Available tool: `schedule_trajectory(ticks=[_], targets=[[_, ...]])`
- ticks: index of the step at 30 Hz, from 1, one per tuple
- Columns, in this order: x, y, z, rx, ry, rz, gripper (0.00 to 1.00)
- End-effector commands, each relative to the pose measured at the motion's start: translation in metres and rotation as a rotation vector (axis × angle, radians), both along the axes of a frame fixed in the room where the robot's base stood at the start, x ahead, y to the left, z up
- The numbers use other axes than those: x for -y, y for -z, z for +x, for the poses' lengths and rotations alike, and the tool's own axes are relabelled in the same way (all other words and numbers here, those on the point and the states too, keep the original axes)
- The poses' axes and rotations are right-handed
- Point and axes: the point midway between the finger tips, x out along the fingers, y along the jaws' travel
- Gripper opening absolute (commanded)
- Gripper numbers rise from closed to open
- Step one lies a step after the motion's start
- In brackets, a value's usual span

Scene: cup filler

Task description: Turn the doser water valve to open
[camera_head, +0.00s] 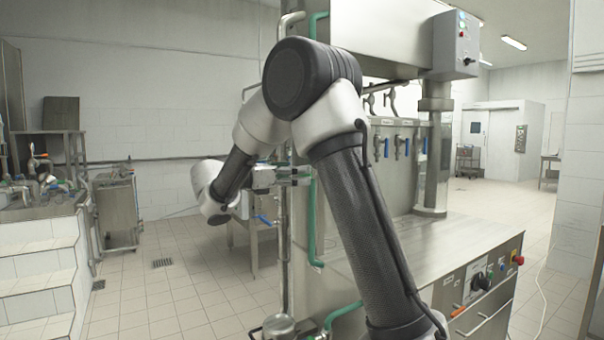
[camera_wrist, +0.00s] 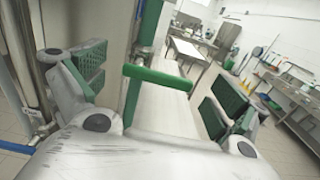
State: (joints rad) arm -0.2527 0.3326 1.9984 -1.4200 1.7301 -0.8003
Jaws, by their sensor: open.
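My gripper (camera_wrist: 156,86) is open in the wrist view, with one green-padded finger on each side. A short green bar (camera_wrist: 158,77) lies across the gap between the fingers, apart from both pads. It looks like a valve lever, but I cannot tell for certain. A vertical green pipe (camera_wrist: 150,22) runs behind it. In the head view my gripper (camera_head: 291,175) is at the steel pipe and green pipe (camera_head: 312,205) on the machine's left side, partly hidden by my arm. No valve label is readable, and I cannot tell the valve's position.
The steel filling machine (camera_head: 455,245) has several blue-handled taps (camera_head: 386,147) and a front panel with knobs (camera_head: 482,282). A steel pipe stands close beside my gripper. White tiled steps (camera_head: 35,285) and a steel cabinet (camera_head: 118,210) are at left. The floor between is free.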

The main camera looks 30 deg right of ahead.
Motion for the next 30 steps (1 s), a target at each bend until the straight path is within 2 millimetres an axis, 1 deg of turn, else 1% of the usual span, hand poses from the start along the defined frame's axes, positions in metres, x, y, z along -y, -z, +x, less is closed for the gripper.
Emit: schedule_trajectory(ticks=[1,6,14,15,17,18,20,21,25,26,30], targets=[[0.009,0.0,0.0,0.0,0.003,0.001,0.98],[0.023,0.0,0.001,0.001,0.0,0.001,0.98],[0.025,0.0,0.001,0.001,-0.001,0.002,0.98],[0.025,0.0,0.001,0.002,-0.001,0.002,0.96],[0.025,0.0,0.001,0.001,-0.001,0.002,0.85],[0.025,0.0,0.001,0.002,-0.001,0.002,0.78],[0.025,0.0,0.001,0.002,-0.001,0.002,0.67],[0.025,0.0,0.001,0.002,-0.001,0.002,0.6],[0.025,0.0,0.001,0.002,-0.001,0.002,0.36],[0.025,0.0,0.001,0.002,-0.001,0.002,0.33],[0.028,0.0,0.001,-0.004,0.0,0.002,0.33]])
